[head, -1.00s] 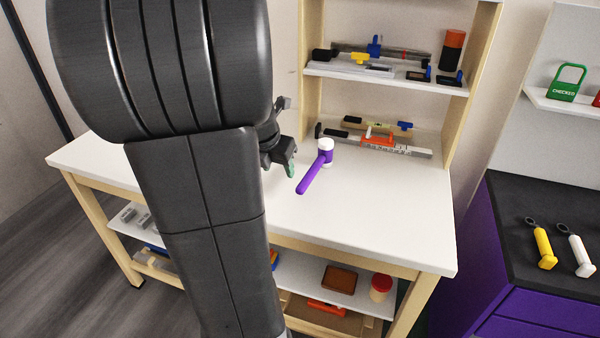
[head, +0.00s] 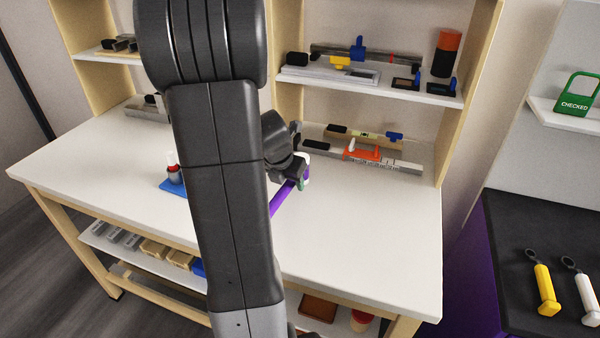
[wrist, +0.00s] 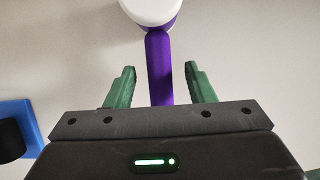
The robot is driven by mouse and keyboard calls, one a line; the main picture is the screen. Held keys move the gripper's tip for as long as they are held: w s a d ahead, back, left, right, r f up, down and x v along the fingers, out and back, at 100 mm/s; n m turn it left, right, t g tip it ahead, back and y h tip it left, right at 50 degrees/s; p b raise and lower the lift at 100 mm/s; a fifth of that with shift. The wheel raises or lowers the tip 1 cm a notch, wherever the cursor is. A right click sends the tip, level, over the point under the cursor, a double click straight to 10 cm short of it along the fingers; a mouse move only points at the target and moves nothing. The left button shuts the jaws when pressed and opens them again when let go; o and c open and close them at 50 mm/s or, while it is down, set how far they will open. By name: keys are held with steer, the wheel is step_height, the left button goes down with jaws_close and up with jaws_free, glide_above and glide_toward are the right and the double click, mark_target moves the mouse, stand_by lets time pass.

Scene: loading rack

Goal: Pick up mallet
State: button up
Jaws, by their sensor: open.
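The mallet has a purple handle and a white and purple head, and lies on the white worktop. In the head view its handle (head: 282,199) shows beside my arm, and my gripper (head: 301,184) partly covers the head. In the wrist view the handle (wrist: 160,68) runs between the two green fingers of my gripper (wrist: 160,85), with a gap on each side. The mallet's white head (wrist: 150,10) is beyond the fingertips at the top edge, partly cut off. My gripper is open. Whether the fingers are level with the handle I cannot tell.
The white worktop (head: 370,230) is clear to the right of the mallet. A blue block with a dark round part (wrist: 15,125) is left of my gripper. Measuring tools (head: 375,155) lie at the back. A shelf (head: 400,92) stands above them.

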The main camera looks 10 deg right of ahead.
steer(key=shift+x, duration=1.5)
steer(key=shift+c, duration=0.2)
jaws_close()
steer(key=shift+r, duration=0.1)
step_height(320, 180, up, 10)
steer(key=shift+p, duration=0.7)
